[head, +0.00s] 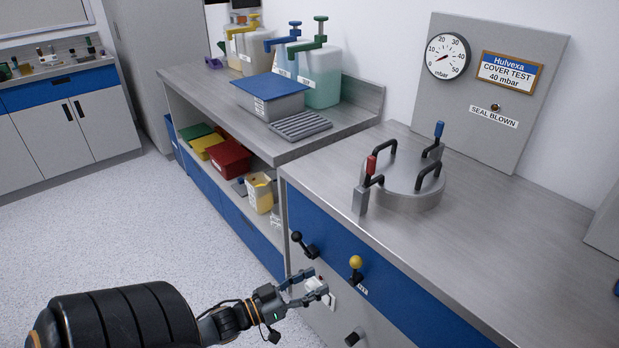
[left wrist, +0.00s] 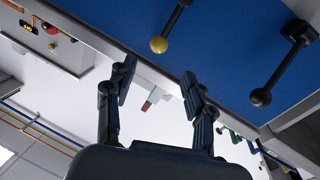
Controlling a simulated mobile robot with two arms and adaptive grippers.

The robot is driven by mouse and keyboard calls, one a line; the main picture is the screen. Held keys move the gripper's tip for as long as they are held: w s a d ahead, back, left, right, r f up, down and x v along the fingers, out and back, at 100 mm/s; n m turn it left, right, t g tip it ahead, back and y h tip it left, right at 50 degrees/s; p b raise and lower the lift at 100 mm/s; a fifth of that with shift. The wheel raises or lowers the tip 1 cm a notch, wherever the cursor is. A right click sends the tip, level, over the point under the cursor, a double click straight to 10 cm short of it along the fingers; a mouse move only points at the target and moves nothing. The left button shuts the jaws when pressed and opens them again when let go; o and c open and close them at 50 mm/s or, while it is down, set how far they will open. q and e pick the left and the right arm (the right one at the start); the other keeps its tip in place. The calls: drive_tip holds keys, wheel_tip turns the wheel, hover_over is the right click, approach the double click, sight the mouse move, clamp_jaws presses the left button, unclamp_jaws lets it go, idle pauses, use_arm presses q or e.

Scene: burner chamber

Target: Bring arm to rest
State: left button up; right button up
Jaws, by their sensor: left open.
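My left arm comes in from the lower left of the head view. Its gripper (head: 318,283) is open, in front of the cabinet below the blue panel (head: 372,275). It is near the yellow-knobbed lever (head: 356,264) and the black-knobbed lever (head: 300,240), but not closed on either. In the left wrist view the gripper's two fingers (left wrist: 158,80) are spread with nothing held between them. The yellow knob (left wrist: 158,45) and the black knob (left wrist: 261,97) show beyond the fingers. My right gripper is not in view.
The round chamber cover (head: 400,180) with a red-handled clamp (head: 371,166) and a blue-handled clamp (head: 438,132) is on the counter. A pressure gauge (head: 447,57) is on the back panel. Another black knob (head: 353,338) is low on the cabinet. Open floor (head: 150,230) lies left.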

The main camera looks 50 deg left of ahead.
use_arm(q)
drive_tip(key=shift+s+a, duration=0.1)
drive_tip(key=shift+s, duration=0.2)
idle(0.4)
drive_tip(key=s+f+n+g+y, duration=0.1)
drive_tip(key=s+f+g+y, duration=0.25)
drive_tip(key=f, duration=0.95)
drive_tip(key=s+f+g+y, duration=0.25)
drive_tip(key=s+f, duration=0.25)
drive_tip(key=f, duration=0.8)
drive_tip(key=s+d+f+m+g, duration=0.1)
drive_tip(key=s+d+f+g, duration=0.2)
drive_tip(key=s+f, duration=0.3)
drive_tip(key=s+d+f+m+g, duration=0.1)
drive_tip(key=s+d+f+g, duration=0.3)
drive_tip(key=s, duration=0.5)
drive_tip(key=s+d+f+m+g+h, duration=0.1)
drive_tip(key=s+d+f+g, duration=0.2)
drive_tip(key=s+d+f, duration=0.4)
drive_tip(key=shift+s+f+g, duration=0.3)
drive_tip(key=shift+s+g, duration=0.1)
drive_tip(key=shift+s, duration=0.4)
